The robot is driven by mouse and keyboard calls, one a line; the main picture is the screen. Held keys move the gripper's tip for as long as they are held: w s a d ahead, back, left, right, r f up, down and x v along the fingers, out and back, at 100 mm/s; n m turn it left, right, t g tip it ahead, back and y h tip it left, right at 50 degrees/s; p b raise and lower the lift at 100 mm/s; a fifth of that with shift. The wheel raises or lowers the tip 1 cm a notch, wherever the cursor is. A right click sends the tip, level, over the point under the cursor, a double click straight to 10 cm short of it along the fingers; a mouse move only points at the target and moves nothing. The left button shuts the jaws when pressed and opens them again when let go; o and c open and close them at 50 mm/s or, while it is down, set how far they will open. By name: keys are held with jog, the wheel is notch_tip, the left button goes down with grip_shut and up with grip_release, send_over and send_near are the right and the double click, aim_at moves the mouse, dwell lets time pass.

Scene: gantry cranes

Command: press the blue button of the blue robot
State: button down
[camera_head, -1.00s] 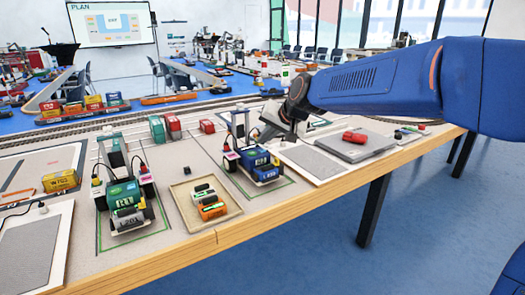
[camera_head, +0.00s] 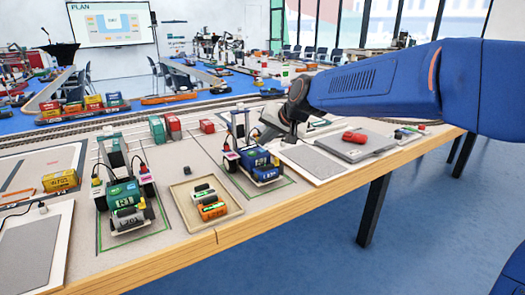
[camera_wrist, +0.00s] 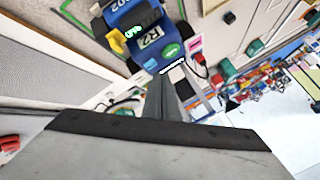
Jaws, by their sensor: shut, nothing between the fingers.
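The blue robot (camera_head: 256,161) stands on a green-outlined patch of the table, a small wheeled model with a gantry frame behind it. Contact cannot be told.
A green robot (camera_head: 126,195) stands to the left. A tray (camera_head: 183,198) with small cylinders lies between the two robots. A grey plate (camera_head: 352,148) with a red object (camera_head: 355,137) is at the right. The table's front edge (camera_head: 225,235) is close by.

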aim_at(265, 153)
jog(key=shift+f, duration=0.25)
jog(key=shift+f, duration=0.45)
dwell(0.7)
jog(key=shift+r, duration=0.9)
notch_tip(265, 153, up, 6)
dwell(0.7)
jog(key=shift+s+d, duration=0.1)
